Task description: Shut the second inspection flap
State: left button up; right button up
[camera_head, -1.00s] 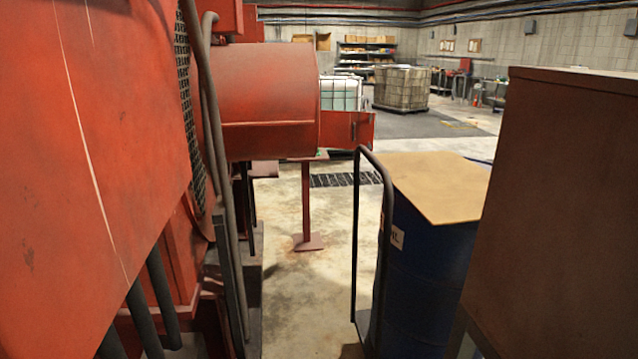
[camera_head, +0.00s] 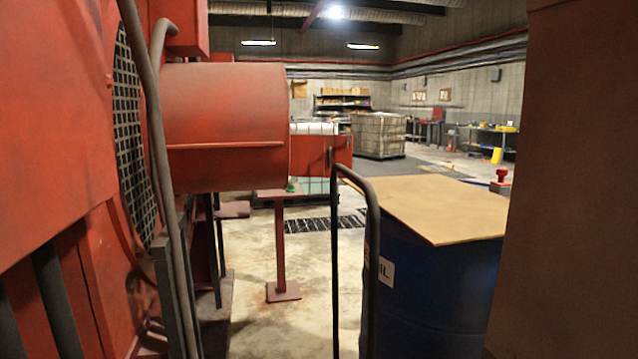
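A small green spot (camera_head: 293,187) shows at the housing's lower right edge, by the top of a red post (camera_head: 280,240). No other flap is clearly visible on the red machine (camera_head: 50,130) at the left. Neither of my grippers is in view.
A blue drum (camera_head: 430,290) with a cardboard sheet (camera_head: 430,205) on top and a dark hand-truck frame (camera_head: 372,260) stand at the right. A brown cabinet (camera_head: 575,180) fills the right edge.

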aim_at(312, 154)
jog(key=i+j, duration=0.15)
jog(key=i, duration=0.25)
jog(key=i+j, duration=0.2)
jog(key=i, duration=0.25)
